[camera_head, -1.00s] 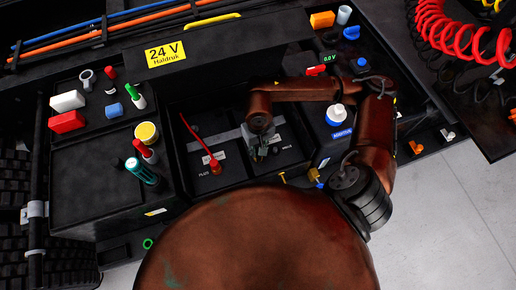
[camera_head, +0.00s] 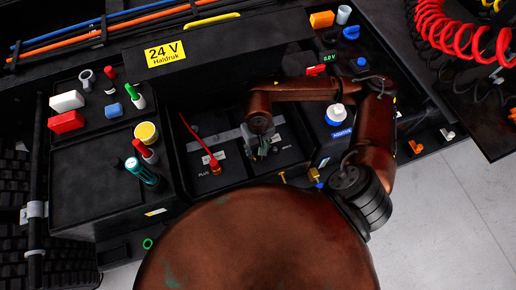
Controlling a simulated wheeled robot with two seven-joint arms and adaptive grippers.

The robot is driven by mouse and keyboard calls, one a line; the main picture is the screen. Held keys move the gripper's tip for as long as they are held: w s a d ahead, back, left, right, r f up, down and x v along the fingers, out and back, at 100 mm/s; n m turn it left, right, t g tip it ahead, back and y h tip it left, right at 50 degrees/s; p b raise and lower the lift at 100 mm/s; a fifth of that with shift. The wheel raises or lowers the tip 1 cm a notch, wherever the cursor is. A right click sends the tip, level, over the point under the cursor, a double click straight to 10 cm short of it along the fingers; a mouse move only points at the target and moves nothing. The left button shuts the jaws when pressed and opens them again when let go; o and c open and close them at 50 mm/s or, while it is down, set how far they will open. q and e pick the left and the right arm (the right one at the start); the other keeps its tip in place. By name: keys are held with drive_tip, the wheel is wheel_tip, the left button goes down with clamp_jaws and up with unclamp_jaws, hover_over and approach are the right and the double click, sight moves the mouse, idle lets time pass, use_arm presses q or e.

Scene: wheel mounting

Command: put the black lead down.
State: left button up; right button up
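My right gripper (camera_head: 263,150) points down into the dark battery bay (camera_head: 235,178), over its right half. It is small and dark here, and I cannot see whether its fingers are open or shut. I cannot make out the black lead against the dark bay and gripper. A red lead (camera_head: 211,160) with a red end stands in the left half of the bay, near a "PLUS" label (camera_head: 204,173). A pale label (camera_head: 287,147) lies just right of the gripper. My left gripper is not in view.
Left of the bay, a dark tray (camera_head: 90,185) holds a yellow-topped can (camera_head: 146,133) and a teal-banded tool (camera_head: 142,172). A yellow "24 V" sign (camera_head: 165,54) is behind.

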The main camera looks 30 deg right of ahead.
wheel_tip(320, 180, up, 7)
drive_tip(key=shift+f, duration=0.2)
drive_tip(key=shift+r, duration=0.55)
idle(1.1)
